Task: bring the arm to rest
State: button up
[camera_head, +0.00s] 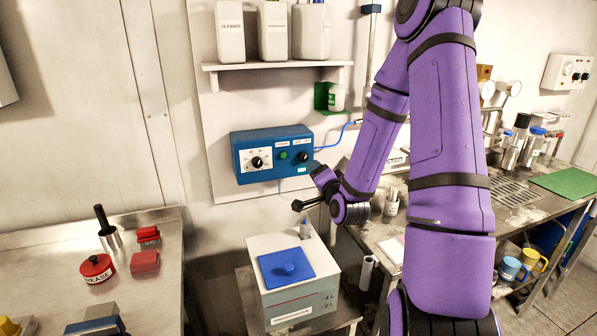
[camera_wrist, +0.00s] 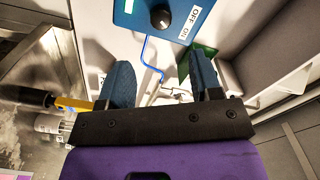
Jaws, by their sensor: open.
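My purple arm reaches from the right of the head view across the bench. My gripper (camera_head: 317,170) is in front of the lower right of the blue control box (camera_head: 272,153) on the wall. In the wrist view my gripper (camera_wrist: 161,80) shows two blue fingers spread apart with nothing between them. The control box (camera_wrist: 130,25) with a black knob and an OFF/ON label lies beyond the fingertips. The fingers appear apart from it, though the exact gap is hard to tell.
A white tank (camera_head: 292,303) with a blue lid (camera_head: 286,265) stands below my gripper. A wall shelf (camera_head: 280,65) holds white bottles. The left bench (camera_head: 60,250) carries red items. The right bench (camera_head: 520,205) is crowded. A blue tube (camera_head: 335,134) runs from the box.

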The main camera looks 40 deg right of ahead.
jog(key=s+a+r+n+g+y, duration=0.2)
jog(key=a+r+n+g, duration=0.1)
jog(key=a+r+n, duration=0.25)
jog(key=s+a+r+n+g+y, duration=0.1)
jog(key=s+a+r+n+g, duration=0.25)
jog(key=a+r, duration=0.3)
jog(key=s+a+r+n+g+y, duration=0.1)
jog(key=s+a+r+n+g, duration=0.1)
jog(key=s, duration=0.8)
jog(key=s+a+r+n+g+y, duration=0.1)
jog(key=s+a+r+n+g, duration=0.2)
jog(key=s, duration=0.8)
notch_tip(320, 180, up, 2)
jog(key=a+n, duration=0.1)
jog(key=a, duration=0.2)
jog(key=shift+s+r, duration=0.2)
jog(key=shift+s, duration=0.05)
jog(key=shift+g, duration=0.25)
